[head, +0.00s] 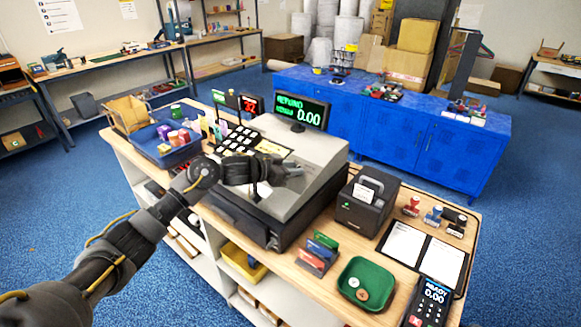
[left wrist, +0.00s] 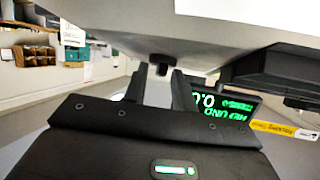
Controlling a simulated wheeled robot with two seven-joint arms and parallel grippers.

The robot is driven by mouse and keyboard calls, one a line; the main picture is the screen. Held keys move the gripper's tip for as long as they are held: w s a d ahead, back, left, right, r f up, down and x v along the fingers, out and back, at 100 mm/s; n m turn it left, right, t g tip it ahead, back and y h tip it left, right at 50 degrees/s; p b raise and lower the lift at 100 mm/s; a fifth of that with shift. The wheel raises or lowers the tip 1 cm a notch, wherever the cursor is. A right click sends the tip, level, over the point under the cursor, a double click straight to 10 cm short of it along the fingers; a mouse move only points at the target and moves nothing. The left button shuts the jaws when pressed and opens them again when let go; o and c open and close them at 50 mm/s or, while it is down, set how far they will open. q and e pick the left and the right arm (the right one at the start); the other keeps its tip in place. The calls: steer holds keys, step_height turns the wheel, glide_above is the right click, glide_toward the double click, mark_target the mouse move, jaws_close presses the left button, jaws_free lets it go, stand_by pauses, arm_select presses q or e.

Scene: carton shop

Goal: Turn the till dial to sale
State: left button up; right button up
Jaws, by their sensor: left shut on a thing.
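The till (head: 300,145) is a grey register on the wooden counter, with its sloped top facing up. Its display (head: 301,110) reads REFUND and 0.00 in green, and shows upside down in the left wrist view (left wrist: 228,108). My left gripper (head: 293,170) reaches over the till's keyboard side to its sloped top. In the left wrist view, its fingers (left wrist: 160,82) are closed on the small dark till dial (left wrist: 162,60) against the grey till body. In the head view the dial is hidden by the gripper, and its pointer and markings cannot be read. My right gripper is not in view.
A receipt printer (head: 366,200), a green coin dish (head: 366,284) and a card reader (head: 430,298) stand right of the till. A blue tray (head: 158,150) with several items is at the left. Blue cabinets (head: 400,130) stand behind the counter.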

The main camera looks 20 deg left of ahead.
arm_select(q)
steer(key=shift+s+d+r+n+t+y+p, duration=0.15)
steer(key=shift+n+t+y+p, duration=0.15)
steer(key=shift+n+y+p, duration=0.25)
steer(key=shift+d+f+n+t+y+p, duration=0.1)
steer(key=shift+n+t+y+p, duration=0.2)
steer(key=shift+n, duration=0.35)
steer(key=shift+n+t+y, duration=0.3)
steer(key=shift+n+y, duration=0.55)
steer(key=shift+n, duration=0.05)
steer(key=shift+d+f+n+t+y+b, duration=0.1)
steer(key=shift+f+n+t+y+b, duration=0.05)
steer(key=shift+n+y+b, duration=0.35)
steer(key=shift+d+f+n+t+y+b, duration=0.15)
steer(key=shift+n+y+b, duration=0.1)
steer(key=shift+n+y, duration=0.3)
steer(key=shift+r+n+y+b, duration=0.1)
steer(key=shift+n+y+b, duration=0.45)
steer(key=shift+n+b, duration=0.15)
steer(key=shift+a+r, duration=0.1)
steer(key=shift+n, duration=0.25)
steer(key=o, duration=0.6)
